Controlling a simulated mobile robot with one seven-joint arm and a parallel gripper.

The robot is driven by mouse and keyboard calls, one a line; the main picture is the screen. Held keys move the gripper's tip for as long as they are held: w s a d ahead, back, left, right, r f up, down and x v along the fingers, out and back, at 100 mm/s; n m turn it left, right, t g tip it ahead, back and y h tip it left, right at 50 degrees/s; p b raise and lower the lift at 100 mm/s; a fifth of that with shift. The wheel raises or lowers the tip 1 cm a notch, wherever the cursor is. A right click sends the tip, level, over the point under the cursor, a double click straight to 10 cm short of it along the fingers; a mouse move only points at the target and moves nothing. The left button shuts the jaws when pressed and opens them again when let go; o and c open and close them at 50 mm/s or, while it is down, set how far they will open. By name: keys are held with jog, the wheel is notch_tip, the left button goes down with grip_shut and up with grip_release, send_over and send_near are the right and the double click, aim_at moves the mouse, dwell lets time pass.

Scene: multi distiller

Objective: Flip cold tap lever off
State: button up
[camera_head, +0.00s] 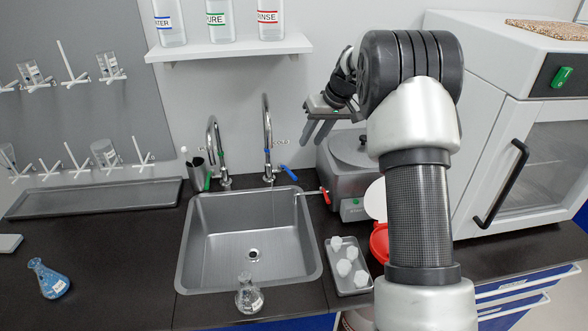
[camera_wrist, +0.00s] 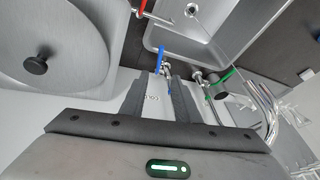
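The cold tap (camera_head: 267,137) is a chrome gooseneck behind the sink, at the right of two taps. Its blue lever (camera_head: 289,171) points to the right and toward the front. A thin line, apparently water, runs from its spout into the sink. My gripper (camera_head: 311,142) is above and to the right of the lever, pointing down, open and empty. In the wrist view the blue lever (camera_wrist: 162,55) lies beyond my fingertips (camera_wrist: 160,82), roughly in line with the gap between them. I see no contact.
The other tap (camera_head: 215,152) has a green lever. The steel sink (camera_head: 312,240) is in front. A grey bath with a round lid (camera_head: 350,150) and red valve (camera_head: 325,195) stands close at the right. A shelf with bottles (camera_head: 230,48) hangs above. A flask (camera_head: 249,298) stands at the sink's front edge.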

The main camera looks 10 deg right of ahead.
jog(key=p+x, duration=0.1)
jog(key=x, duration=1.6)
jog(key=shift+s, duration=0.1)
grip_shut()
